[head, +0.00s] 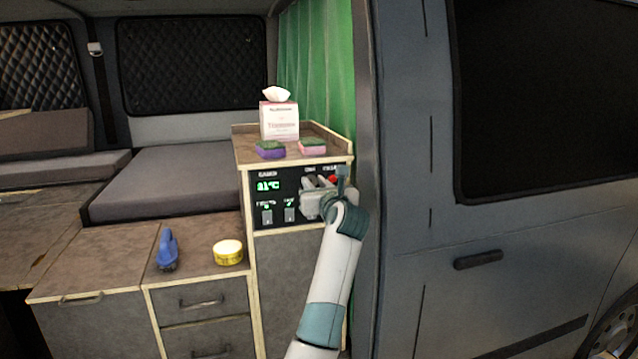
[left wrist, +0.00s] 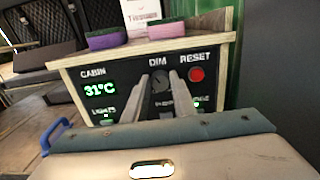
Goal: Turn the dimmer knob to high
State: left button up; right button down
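The dark round dimmer knob (left wrist: 160,82) sits under the label DIM on the black control panel (head: 264,216). In the left wrist view it shows between the two fingertips of my left gripper (left wrist: 161,76). The fingers are apart, one on each side of the knob, and I see no clear contact. How deep the tips reach around it cannot be told. In the head view my left gripper (head: 316,184) is in front of the panel's right part and hides the knob. My right gripper is not in view.
A red RESET button (left wrist: 197,74) is just right of the knob. The panel also has a 31°C display (head: 268,185) and switches below. Sponges (head: 270,149) and a tissue box (head: 279,121) stand on the cabinet top. The van's side (head: 410,200) is close on the right.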

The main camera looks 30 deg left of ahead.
pick_arm(q)
jog(key=shift+c, duration=0.9)
